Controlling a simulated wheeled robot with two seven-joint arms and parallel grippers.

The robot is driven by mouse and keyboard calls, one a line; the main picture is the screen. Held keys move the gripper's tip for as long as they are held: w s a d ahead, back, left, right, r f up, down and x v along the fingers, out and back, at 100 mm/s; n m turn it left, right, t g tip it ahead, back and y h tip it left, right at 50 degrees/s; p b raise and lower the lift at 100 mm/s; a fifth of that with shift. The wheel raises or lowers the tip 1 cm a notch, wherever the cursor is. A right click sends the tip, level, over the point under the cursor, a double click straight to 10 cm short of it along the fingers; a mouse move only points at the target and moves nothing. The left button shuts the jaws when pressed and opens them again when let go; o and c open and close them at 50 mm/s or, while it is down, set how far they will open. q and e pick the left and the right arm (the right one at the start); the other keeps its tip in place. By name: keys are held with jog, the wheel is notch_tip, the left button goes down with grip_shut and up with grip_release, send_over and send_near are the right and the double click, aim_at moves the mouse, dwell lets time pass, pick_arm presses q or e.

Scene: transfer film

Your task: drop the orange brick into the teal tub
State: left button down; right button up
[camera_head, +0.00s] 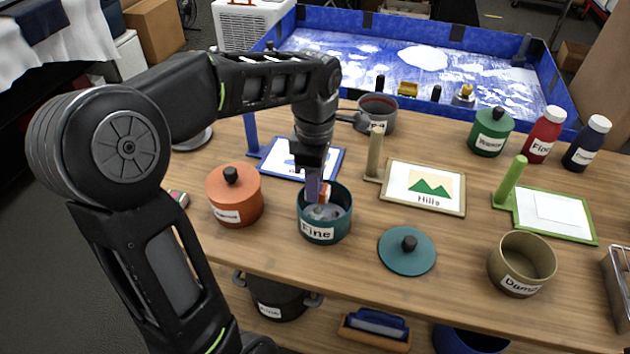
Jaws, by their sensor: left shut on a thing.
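The teal tub (324,228), labelled "Fine", stands open near the table's front edge, with something greyish inside it. My left gripper (318,197) points down into the mouth of the tub. It is shut on the orange brick (325,191), which shows only in part between the fingers, at about the height of the tub's rim. I cannot tell whether the brick touches anything inside the tub. The teal lid (407,250) with a black knob lies on the table to the right of the tub. My right gripper is not in view.
An orange lidded pot (234,196) stands close left of the tub. A blue-framed card (300,162) and the "Hills" card (424,188) lie behind. An open olive tub (521,263) stands at right. A blue-walled basin (420,55) is at the back.

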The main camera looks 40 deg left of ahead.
pick_arm(q)
jog(key=c, duration=1)
grip_release()
notch_tip(320, 180, up, 8)
jog(key=shift+f, duration=0.1)
dwell(0.4)
